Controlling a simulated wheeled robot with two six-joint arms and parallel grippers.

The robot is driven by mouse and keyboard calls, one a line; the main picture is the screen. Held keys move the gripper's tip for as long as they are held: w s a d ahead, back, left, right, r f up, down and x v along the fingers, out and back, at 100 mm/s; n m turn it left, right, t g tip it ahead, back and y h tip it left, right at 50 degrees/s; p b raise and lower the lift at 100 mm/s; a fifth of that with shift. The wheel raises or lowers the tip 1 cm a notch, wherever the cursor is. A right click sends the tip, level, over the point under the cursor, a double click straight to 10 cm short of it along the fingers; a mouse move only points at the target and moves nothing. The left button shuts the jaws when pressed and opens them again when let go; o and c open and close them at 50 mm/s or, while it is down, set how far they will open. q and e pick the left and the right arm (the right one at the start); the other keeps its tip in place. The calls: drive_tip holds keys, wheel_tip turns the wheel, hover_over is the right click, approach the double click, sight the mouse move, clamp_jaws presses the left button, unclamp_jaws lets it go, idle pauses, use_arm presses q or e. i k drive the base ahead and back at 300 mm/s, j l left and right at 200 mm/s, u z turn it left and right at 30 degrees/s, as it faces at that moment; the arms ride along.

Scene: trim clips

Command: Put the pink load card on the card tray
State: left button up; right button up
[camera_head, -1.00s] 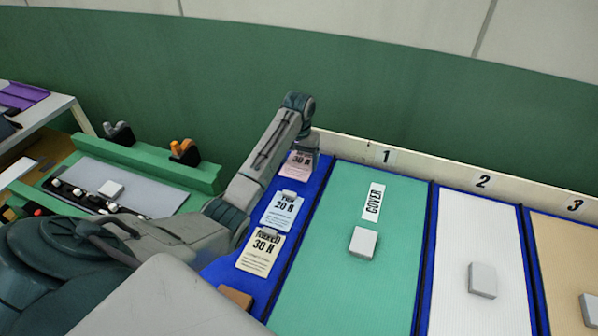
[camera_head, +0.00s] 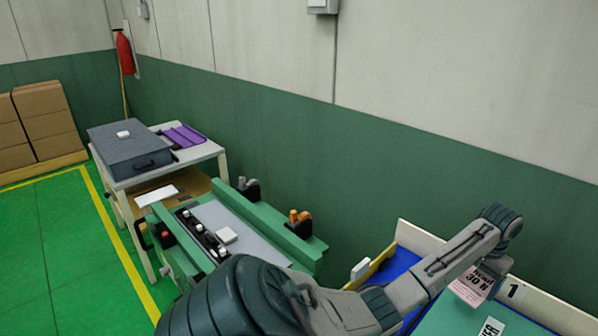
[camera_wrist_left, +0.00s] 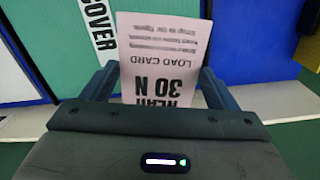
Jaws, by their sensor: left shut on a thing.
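The pink load card (camera_head: 470,287), printed "30 N", hangs from my left gripper (camera_head: 492,264) at the right of the head view, by bay 1. In the left wrist view the card (camera_wrist_left: 160,48) stands between the two fingers of the left gripper (camera_wrist_left: 158,86), which is shut on it. Its "LOAD CARD" text appears upside down there. A flat purple tray (camera_head: 182,136), perhaps the card tray, lies on the table at the back left, far from the gripper. My right gripper is out of view.
A grey case (camera_head: 128,152) stands beside the purple tray on a white-legged table. A green fixture (camera_head: 275,228) with black and orange clamps lies between that table and my left arm. Stacked cartons (camera_head: 45,120) stand at the far left.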

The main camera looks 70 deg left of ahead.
sight(157, 196)
drive_tip(key=k+j+z, duration=0.1)
drive_tip(key=k+z, duration=0.2)
drive_tip(key=z, duration=0.15)
drive_tip(key=k+z, duration=0.45)
drive_tip(key=k+l+z, duration=0.15)
drive_tip(key=z, duration=0.25)
drive_tip(key=k+j+z, duration=0.2)
drive_tip(key=k+z, duration=0.7)
drive_tip(key=k, duration=0.15)
drive_tip(key=k+l+z, duration=0.15)
drive_tip(key=k+z, duration=0.3)
drive_tip(key=k+j+u, duration=0.1)
drive_tip(key=k+u, duration=0.25)
drive_tip(key=k+j+u, duration=0.25)
drive_tip(key=u, duration=0.15)
drive_tip(key=k+u, duration=0.1)
drive_tip(key=u, duration=1.75)
